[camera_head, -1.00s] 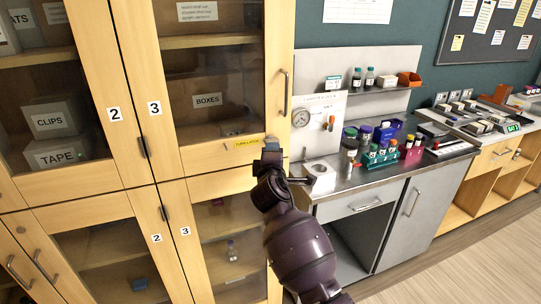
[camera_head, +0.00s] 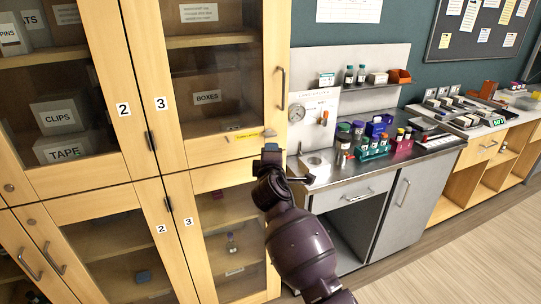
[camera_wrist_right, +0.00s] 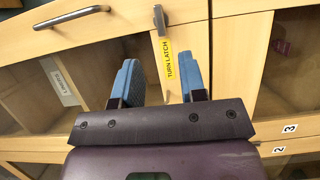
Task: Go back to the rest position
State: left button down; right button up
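My right gripper (camera_head: 271,152) reaches up from the bottom of the head view, in front of the tall wooden cabinet's right edge. In the right wrist view its two blue-padded fingers (camera_wrist_right: 158,78) stand apart with nothing between them. The latch (camera_wrist_right: 160,20) lies beyond the fingertips, with a yellow "TURN LATCH" label (camera_wrist_right: 177,68) beside it. The gripper looks clear of both. In the head view the latch (camera_head: 269,132) sits just above the gripper, at the bottom of upper door 3 (camera_head: 273,30), which looks shut. My left gripper is not in view.
A steel bench (camera_head: 330,176) with a dial unit, vial racks and bottles stands right of the cabinet, close to my gripper. A second bench (camera_head: 503,140) with instruments is farther right. Open wooden floor (camera_head: 445,262) lies at the lower right.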

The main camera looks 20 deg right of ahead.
jog(key=s+d+f+m+g+y+b, duration=0.1)
jog(key=s+f+m, duration=0.5)
jog(key=s+f, duration=0.9)
jog(key=s+d+f+m+g+y+b, duration=0.1)
jog(key=s+d+f+m+g+y, duration=0.2)
jog(key=s+f, duration=1.2)
jog(key=s+m+g+y, duration=0.1)
jog(key=s+m+y, duration=0.1)
jog(key=s, duration=0.6)
jog(key=shift+s+d+f+m+b, duration=0.15)
jog(key=shift+s+d+m+b, duration=0.15)
jog(key=shift+m, duration=0.6)
